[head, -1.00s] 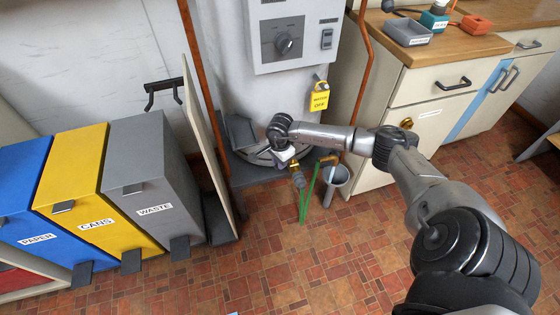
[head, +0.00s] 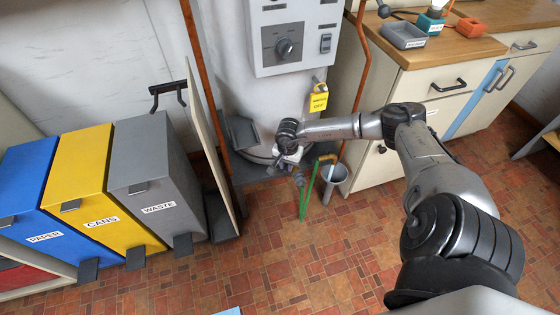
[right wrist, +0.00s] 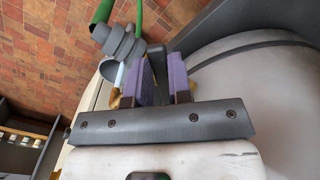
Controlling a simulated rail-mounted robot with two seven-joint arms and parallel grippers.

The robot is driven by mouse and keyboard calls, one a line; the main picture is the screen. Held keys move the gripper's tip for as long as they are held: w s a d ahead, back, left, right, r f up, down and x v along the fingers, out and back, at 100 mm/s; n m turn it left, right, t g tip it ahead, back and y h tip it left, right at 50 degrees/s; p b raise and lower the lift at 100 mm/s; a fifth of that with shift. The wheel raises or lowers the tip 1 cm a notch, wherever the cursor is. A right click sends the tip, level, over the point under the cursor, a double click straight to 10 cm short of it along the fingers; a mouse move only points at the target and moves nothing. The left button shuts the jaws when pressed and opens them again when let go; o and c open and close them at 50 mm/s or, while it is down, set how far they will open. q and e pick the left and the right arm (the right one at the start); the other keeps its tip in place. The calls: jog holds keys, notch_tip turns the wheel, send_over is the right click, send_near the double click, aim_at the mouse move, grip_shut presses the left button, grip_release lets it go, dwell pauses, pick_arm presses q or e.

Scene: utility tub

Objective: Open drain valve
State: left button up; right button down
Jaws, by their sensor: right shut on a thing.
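My right gripper (head: 291,160) is low at the front of the tall white tub unit (head: 290,90), at the drain valve near its base. In the right wrist view the gripper's purple-padded fingers (right wrist: 166,78) are closed on a dark grey piece between them, which looks like the drain valve's handle (right wrist: 159,72). Brass-coloured bits show beside the fingers. A grey ribbed outlet (right wrist: 120,42) lies just past them; it also shows below the gripper in the head view (head: 299,179). The gripper hides most of the valve. My left gripper is out of view.
A yellow tag (head: 319,101) hangs above. An upright panel (head: 212,150) and the grey waste bin (head: 150,180) are to the left. A cabinet (head: 390,140) stands right.

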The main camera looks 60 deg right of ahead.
jog(key=s+n, duration=0.1)
jog(key=n, duration=0.1)
jog(key=s+n, duration=0.1)
jog(key=n, duration=0.1)
jog(key=shift+s+d+n+p, duration=0.2)
jog(key=shift+d+n+p, duration=0.1)
jog(key=shift+d, duration=0.05)
jog(key=shift+s+d+n, duration=0.3)
jog(key=shift+s+n, duration=0.2)
jog(key=shift+n, duration=0.7)
jog(key=shift+s+d+n, duration=0.15)
jog(key=shift+s+n, duration=0.05)
jog(key=shift+n, duration=0.2)
jog(key=c, duration=1.1)
grip_release()
jog(key=shift+o, duration=0.3)
